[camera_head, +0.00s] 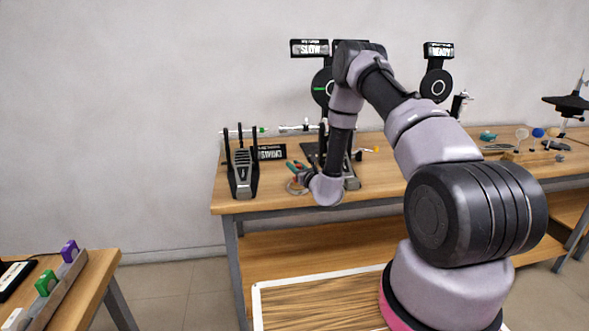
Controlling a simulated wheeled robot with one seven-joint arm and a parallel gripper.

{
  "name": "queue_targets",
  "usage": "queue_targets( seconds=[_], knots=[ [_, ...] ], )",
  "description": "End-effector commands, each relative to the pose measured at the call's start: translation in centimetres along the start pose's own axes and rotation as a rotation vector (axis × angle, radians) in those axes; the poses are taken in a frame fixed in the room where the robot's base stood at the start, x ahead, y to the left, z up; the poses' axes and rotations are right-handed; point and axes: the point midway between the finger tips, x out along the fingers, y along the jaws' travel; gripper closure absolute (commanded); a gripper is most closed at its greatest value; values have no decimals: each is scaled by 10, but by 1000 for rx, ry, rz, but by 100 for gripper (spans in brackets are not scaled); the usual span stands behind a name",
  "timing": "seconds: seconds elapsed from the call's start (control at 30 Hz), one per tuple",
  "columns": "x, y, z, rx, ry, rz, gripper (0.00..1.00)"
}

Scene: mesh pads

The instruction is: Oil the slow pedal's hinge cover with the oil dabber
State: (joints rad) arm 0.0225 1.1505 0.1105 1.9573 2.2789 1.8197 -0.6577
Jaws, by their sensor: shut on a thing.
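A SLOW sign (309,48) stands above a dark disc (321,87) at the back of the bench. A pedal (351,176) below it is mostly hidden behind my arm; I cannot make out its hinge cover. Another pedal (242,172) stands upright at the bench's left end, in full view. My gripper (297,179) is low over the front of the bench between the two pedals. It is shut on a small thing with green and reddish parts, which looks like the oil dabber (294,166). Its tip and any contact are too small to tell.
A black label plate (269,152) lies behind the left pedal. A READY sign (438,50) stands at the back right. A side table (95,277) with coloured tabs is at lower left.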

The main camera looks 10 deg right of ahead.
Motion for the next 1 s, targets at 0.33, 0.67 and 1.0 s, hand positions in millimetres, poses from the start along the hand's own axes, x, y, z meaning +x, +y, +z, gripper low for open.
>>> queue_targets(
  seconds=[0.33,0.67,1.0],
  knots=[
    [0,0,30,-1,-3,0,100],
    [0,0,55,0,-3,-1,100],
    [0,0,60,0,-2,0,100]
  ],
)
